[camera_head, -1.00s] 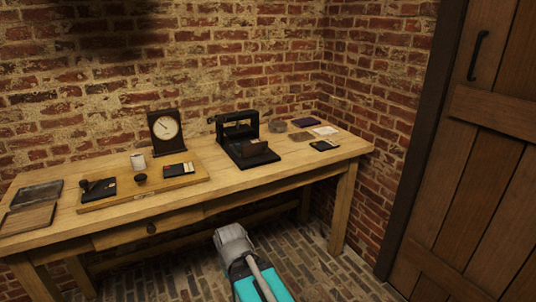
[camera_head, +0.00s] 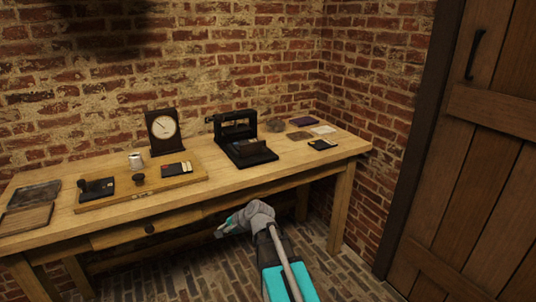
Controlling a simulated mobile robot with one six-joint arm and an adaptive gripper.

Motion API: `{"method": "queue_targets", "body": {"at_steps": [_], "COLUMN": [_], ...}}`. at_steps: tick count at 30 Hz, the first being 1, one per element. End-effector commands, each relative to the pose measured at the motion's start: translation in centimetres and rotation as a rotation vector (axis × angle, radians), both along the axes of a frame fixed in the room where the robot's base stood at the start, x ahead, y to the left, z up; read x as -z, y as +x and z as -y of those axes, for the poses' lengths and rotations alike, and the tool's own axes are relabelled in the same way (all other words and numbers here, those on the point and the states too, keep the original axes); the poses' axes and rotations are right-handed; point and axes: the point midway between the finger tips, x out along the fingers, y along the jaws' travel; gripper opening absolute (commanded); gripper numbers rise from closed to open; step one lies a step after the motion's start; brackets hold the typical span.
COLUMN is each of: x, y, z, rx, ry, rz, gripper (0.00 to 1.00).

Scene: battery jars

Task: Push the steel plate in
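A black metal press-like device (camera_head: 236,127) stands near the back of the wooden table, right of the clock. A dark flat slab (camera_head: 262,156) sticks out of its front, with a small dark block resting on it; this may be the steel plate, but I cannot tell its material. My gripper (camera_head: 226,228) is low in front of the table, below the tabletop edge and apart from the device. It points to the left. It is small and partly turned away, so its opening is unclear.
The wooden table (camera_head: 290,175) also holds a clock (camera_head: 162,130), a wooden board (camera_head: 120,196) with a cup and small black items, trays at the left, and small flat items (camera_head: 322,144) at the right. A brick wall stands behind; a door (camera_head: 480,190) is at the right.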

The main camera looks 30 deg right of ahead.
Motion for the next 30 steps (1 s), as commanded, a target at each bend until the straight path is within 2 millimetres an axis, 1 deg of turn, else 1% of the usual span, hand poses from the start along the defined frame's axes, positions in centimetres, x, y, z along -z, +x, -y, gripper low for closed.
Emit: {"method": "queue_targets", "body": {"at_steps": [1, 2, 3, 5, 8, 9, 11, 12, 14, 15, 18, 21, 24, 27, 30], "x": [-0.9, -1.6, -2.4, -3.7, -5.8, -6.7, -7.8, -8.5, -9.5, -10.0, -11.0, -11.6, -11.9, -12.0, -12.0], "y": [1.6, 2.4, 3.4, 4.7, 6.7, 7.3, 8.1, 8.5, 9.0, 9.1, 9.3, 9.3, 9.2, 9.2, 9.1], "z": [1.6, 2.4, 3.6, 5.6, 9.4, 11.1, 13.7, 15.5, 18.0, 19.6, 23.0, 25.3, 26.6, 27.1, 27.1], "rx": [0.091, 0.146, 0.221, 0.327, 0.500, 0.567, 0.660, 0.719, 0.797, 0.843, 0.934, 0.991, 1.022, 1.034, 1.034], "ry": [0.090, 0.151, 0.232, 0.359, 0.577, 0.669, 0.806, 0.895, 1.024, 1.103, 1.275, 1.397, 1.466, 1.495, 1.497], "rz": [0.019, 0.029, 0.042, 0.062, 0.091, 0.103, 0.119, 0.128, 0.142, 0.151, 0.167, 0.178, 0.184, 0.185, 0.186], "gripper": [0.00, 0.00, 0.00, 0.00, 0.00, 0.00, 0.00, 0.00, 0.00, 0.00, 0.00, 0.00, 0.00, 0.00, 0.00]}}
